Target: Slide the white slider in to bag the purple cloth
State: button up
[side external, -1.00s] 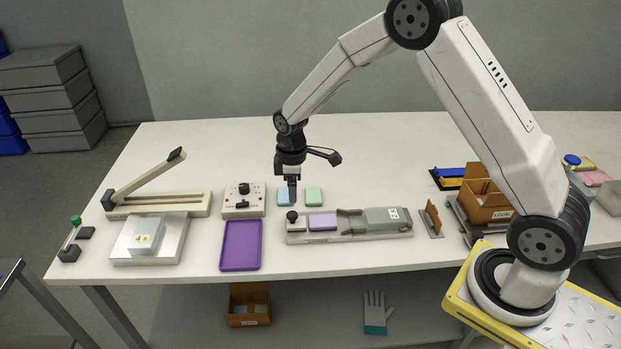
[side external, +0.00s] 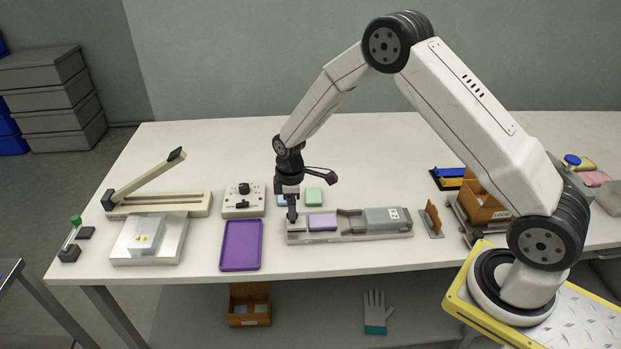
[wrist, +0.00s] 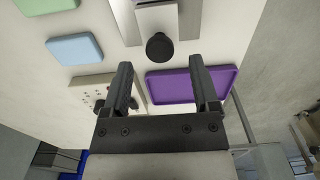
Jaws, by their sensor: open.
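The white slider (side external: 296,226) sits at the left end of the long wrapper track, beside the folded purple cloth (side external: 322,221). Its round black knob (wrist: 159,46) shows in the wrist view, centred between the lines of my fingers and just beyond their tips. My gripper (side external: 292,214) points down over the slider in the side view and hides the knob there. In the wrist view my gripper (wrist: 161,65) is open, with a wide gap between the fingers. I cannot tell whether the fingertips are down around the knob. The grey bag holder (side external: 385,218) lies right of the cloth.
A purple tray (side external: 241,245) and a control box (side external: 243,203) lie left of the track. A blue cloth (wrist: 75,48) and a green cloth (side external: 314,196) lie behind it. A brown upright flap (side external: 432,219) stands past its right end.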

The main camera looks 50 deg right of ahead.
jog(key=shift+f, duration=1.2)
grip_shut()
jog(key=shift+w, duration=0.1)
dwell(0.5)
